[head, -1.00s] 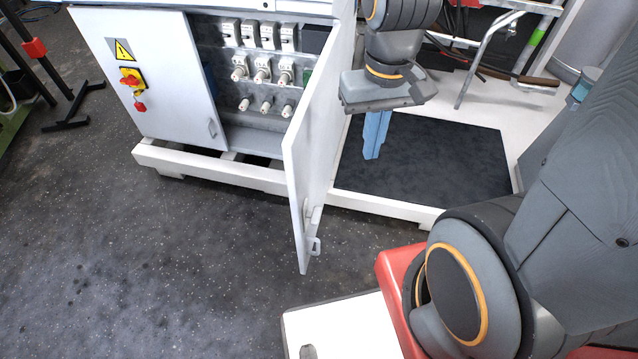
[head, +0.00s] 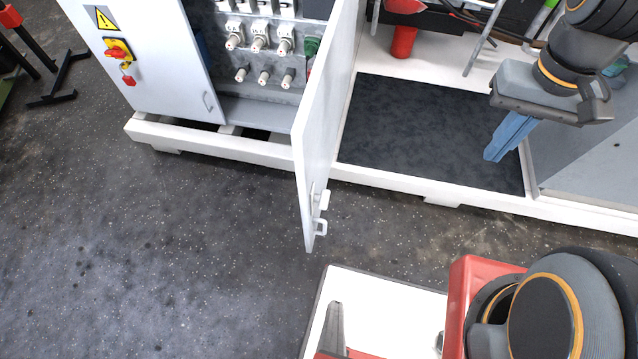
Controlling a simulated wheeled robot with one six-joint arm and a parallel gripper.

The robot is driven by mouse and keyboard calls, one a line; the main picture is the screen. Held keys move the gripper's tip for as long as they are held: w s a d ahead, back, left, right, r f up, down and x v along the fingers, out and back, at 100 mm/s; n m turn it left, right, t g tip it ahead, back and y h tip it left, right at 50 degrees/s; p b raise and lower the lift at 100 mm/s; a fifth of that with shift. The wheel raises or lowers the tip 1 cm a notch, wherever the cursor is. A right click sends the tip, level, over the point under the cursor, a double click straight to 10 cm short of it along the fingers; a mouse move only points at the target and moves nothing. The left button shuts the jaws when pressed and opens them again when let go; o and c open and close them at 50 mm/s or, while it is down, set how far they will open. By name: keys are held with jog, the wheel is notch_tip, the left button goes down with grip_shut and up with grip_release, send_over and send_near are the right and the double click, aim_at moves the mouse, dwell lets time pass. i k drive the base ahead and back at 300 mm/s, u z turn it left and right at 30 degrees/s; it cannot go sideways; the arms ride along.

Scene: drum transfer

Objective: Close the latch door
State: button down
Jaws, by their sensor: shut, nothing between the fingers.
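The latch door (head: 325,115) is a light grey panel hinged on the right side of the white cabinet. It stands open, swung out toward me, with small handle and latch pieces (head: 320,212) near its lower free edge. Behind it the cabinet interior (head: 258,60) shows several white fuse-like fittings. My gripper (head: 497,157) has blue fingers pointing down over the dark mat, to the right of the door and clear of it. Its fingers are together and hold nothing.
The cabinet's left door (head: 150,60) is shut, with a warning sign and a red switch. A white base frame (head: 215,155) runs along the floor. A dark mat (head: 420,135) lies right of the door. The speckled floor (head: 150,260) in front is free.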

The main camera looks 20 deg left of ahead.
aim_at(314, 133)
jog(key=k, duration=1)
jog(key=u, duration=1.35)
jog(key=i, duration=0.5)
jog(key=z, duration=0.1)
